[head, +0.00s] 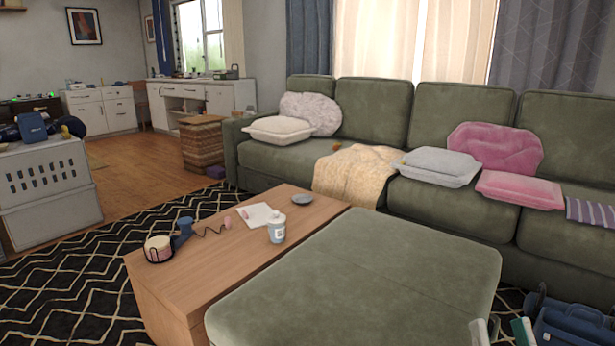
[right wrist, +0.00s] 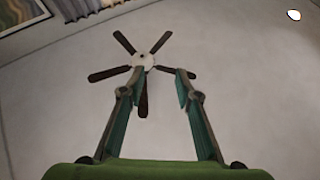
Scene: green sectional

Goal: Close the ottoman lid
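The green ottoman (head: 360,280) stands at the lower middle of the head view, right of the coffee table. Its padded top, the lid, looks flat and roughly level from here. Its near side is cut off by the frame, so I cannot tell whether a gap is under the lid. My right gripper (head: 503,333) is at the bottom right edge of the head view, to the right of the ottoman and apart from it. In the right wrist view, the right gripper (right wrist: 157,80) points up at the ceiling, its fingers apart and empty. My left gripper is not in view.
A green sectional sofa (head: 375,105) with pillows stands behind. A ceiling fan (right wrist: 145,62) is in the right wrist view.

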